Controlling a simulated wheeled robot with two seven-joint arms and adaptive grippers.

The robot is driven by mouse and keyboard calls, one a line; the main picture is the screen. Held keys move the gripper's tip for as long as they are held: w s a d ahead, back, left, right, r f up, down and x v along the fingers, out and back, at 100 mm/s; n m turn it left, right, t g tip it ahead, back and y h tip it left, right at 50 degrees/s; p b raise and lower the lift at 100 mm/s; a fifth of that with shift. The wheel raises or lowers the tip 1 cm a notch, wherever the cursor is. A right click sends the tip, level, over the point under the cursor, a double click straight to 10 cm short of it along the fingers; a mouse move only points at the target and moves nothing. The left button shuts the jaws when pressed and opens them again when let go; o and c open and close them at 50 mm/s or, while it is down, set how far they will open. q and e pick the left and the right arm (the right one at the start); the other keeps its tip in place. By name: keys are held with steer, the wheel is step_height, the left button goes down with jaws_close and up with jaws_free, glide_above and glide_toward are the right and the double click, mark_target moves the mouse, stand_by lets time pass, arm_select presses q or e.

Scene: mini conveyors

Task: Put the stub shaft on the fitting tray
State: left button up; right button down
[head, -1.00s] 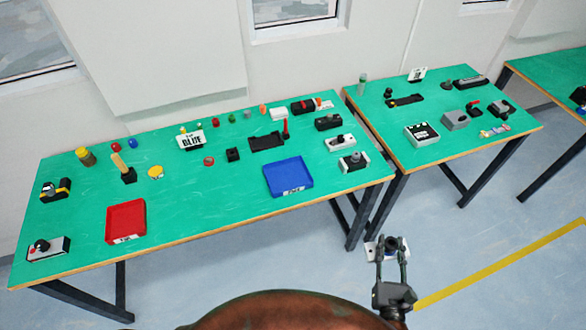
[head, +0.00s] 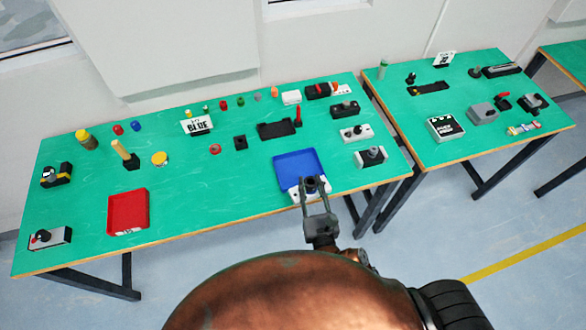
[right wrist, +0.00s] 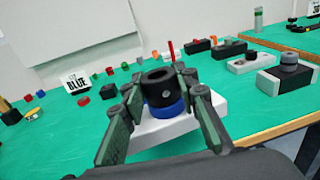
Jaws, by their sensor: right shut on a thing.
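My right gripper (head: 318,200) is shut on a part with a black hollow cylinder, a blue collar and a white flat base, which I take for the stub shaft (right wrist: 158,84). In the right wrist view the fingers (right wrist: 163,98) grip it from both sides, cylinder upward. In the head view it is in front of the near edge of a blue tray (head: 298,160); I cannot tell whether it touches the tray. A red tray (head: 128,212) lies at the left. The trays' labels are too small to read, so which is the fitting tray is unclear. My left gripper is not in view.
A "BLUE" sign (head: 197,125) stands at the table's back. Grey-white fixtures (head: 357,133) line its right end. A black block with an upright peg (head: 128,160) stands at left. Green table (head: 220,180) is clear between the trays. A second table (head: 470,150) holds more parts.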

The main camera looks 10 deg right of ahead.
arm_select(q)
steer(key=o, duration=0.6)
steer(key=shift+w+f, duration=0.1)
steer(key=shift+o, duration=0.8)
arm_select(e)
steer(key=w+a+r+m+h, duration=0.2)
steer(key=w+a+r, duration=0.15)
steer(key=a, duration=0.45)
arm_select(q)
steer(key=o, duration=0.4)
arm_select(e)
steer(key=w+d+f, duration=0.2)
steer(key=w, duration=0.1)
steer(key=w+d+f, duration=0.3)
steer(key=w+d+f+b, duration=0.1)
steer(key=w+d+f, duration=0.1)
steer(key=w+f, duration=0.1)
steer(key=shift+w+d+f, duration=0.2)
steer(key=shift+w+d, duration=0.2)
steer(key=shift+w, duration=0.05)
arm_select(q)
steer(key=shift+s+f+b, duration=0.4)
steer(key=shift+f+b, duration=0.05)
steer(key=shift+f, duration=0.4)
arm_select(e)
steer(key=shift+w+d+f, duration=0.1)
steer(key=shift+f, duration=0.8)
steer(key=shift+w+d+f, duration=0.1)
steer(key=shift+f, duration=0.8)
